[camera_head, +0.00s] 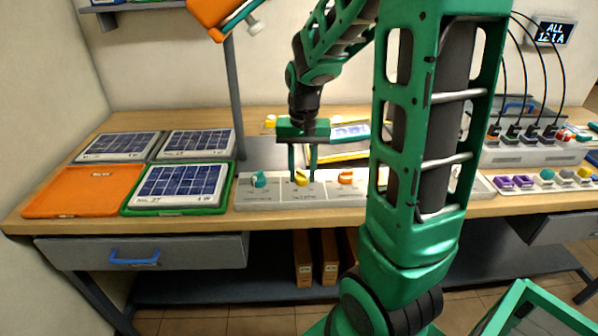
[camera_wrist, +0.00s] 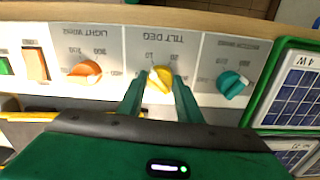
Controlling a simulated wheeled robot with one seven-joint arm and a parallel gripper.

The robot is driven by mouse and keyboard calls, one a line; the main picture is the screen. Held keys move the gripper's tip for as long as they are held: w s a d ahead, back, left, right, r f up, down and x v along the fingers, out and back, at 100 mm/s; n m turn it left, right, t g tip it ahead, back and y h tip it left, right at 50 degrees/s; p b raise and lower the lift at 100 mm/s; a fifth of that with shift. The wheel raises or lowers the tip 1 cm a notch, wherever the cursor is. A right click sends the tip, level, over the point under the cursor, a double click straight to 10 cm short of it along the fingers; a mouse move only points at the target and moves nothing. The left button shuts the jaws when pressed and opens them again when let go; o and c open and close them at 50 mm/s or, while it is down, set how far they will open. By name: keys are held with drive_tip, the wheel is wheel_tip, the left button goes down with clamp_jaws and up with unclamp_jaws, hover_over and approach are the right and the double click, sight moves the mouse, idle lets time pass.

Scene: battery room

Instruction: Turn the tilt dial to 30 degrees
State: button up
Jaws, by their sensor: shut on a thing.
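The yellow tilt dial (camera_head: 301,178) sits on the long pale control panel between a teal dial and an orange dial. In the wrist view the yellow knob (camera_wrist: 162,80) is under the upside-down label TILT DEG, with 10 and 20 legible. A pale mark shows on the knob's upper left, but I cannot tell its exact reading. My gripper (camera_head: 302,171) comes down from above. Its two green fingers (camera_wrist: 157,84) are shut on the yellow knob, one on each side. The fingers hide part of the scale.
The teal dial (camera_wrist: 233,83) and the orange dial (camera_wrist: 84,74) flank the knob closely. Small solar panels, one in a green tray (camera_head: 226,206), and an orange tray (camera_head: 70,193) lie to the left. A grey post (camera_head: 235,95) stands behind the panel.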

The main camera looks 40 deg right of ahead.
drive_tip(key=m, duration=0.7)
drive_tip(key=shift+a, duration=0.1)
drive_tip(key=m, duration=0.7)
drive_tip(key=shift+w+r+m, duration=0.1)
drive_tip(key=shift+m, duration=0.2)
drive_tip(key=m, duration=1.1)
drive_tip(key=shift+w, duration=0.1)
drive_tip(key=shift+m, duration=0.4)
drive_tip(key=o, duration=1)
drive_tip(key=shift+o, duration=0.2)
